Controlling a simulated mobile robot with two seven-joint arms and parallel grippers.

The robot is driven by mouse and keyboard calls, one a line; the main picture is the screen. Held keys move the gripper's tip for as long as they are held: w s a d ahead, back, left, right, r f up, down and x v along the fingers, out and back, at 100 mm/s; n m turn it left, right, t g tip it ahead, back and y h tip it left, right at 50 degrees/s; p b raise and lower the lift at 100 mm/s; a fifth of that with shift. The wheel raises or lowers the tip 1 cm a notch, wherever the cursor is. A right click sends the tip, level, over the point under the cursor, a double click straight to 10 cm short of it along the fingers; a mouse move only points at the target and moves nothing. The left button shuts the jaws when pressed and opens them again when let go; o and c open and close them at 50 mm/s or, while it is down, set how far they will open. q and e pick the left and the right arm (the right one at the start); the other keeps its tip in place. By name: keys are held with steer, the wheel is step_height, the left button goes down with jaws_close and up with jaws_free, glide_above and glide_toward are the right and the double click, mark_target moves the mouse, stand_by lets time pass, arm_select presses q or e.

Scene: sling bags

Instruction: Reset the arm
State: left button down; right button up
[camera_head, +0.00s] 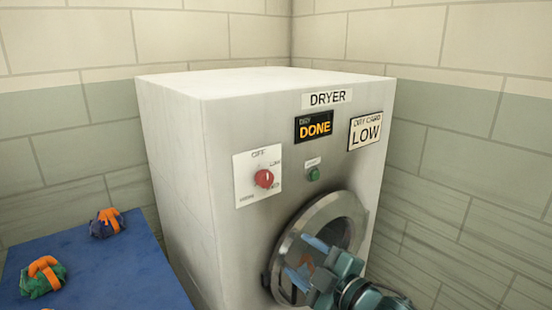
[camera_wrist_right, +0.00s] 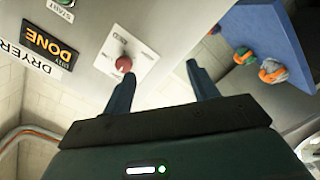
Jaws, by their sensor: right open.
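My right gripper (camera_head: 306,260) is in front of the dryer's round door (camera_head: 290,250) at the lower right of the head view. Its blue fingers are apart, with nothing between them. In the right wrist view my right gripper (camera_wrist_right: 161,72) shows two spread fingers, and the red knob (camera_wrist_right: 123,64) appears beside one fingertip; contact cannot be told. In the head view the red knob (camera_head: 264,178) sits on a white dial plate, clear of the gripper. The gripper and arm hide part of the door. My left gripper is not in view.
The white dryer (camera_head: 175,150) stands in a tiled corner. It bears a green button (camera_head: 314,174), a "DONE" display (camera_head: 314,126) and a "LOW" sign (camera_head: 365,131). A blue table (camera_head: 105,270) at left holds an orange-purple bundle (camera_head: 107,223) and an orange-green bundle (camera_head: 43,277).

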steer(key=s+d+f+m+g+h, duration=0.1)
steer(key=s+d+f+m+h, duration=0.2)
steer(key=s+f+m, duration=0.4)
steer(key=s+d+f+m+g+h+p, duration=0.1)
steer(key=s+f+m, duration=0.6)
steer(key=s+f, duration=0.8)
steer(key=d+f+g+h, duration=0.1)
steer(key=d+f+h, duration=0.1)
steer(key=d, duration=0.1)
steer(key=shift+d+m, duration=0.2)
steer(key=shift+m, duration=0.1)
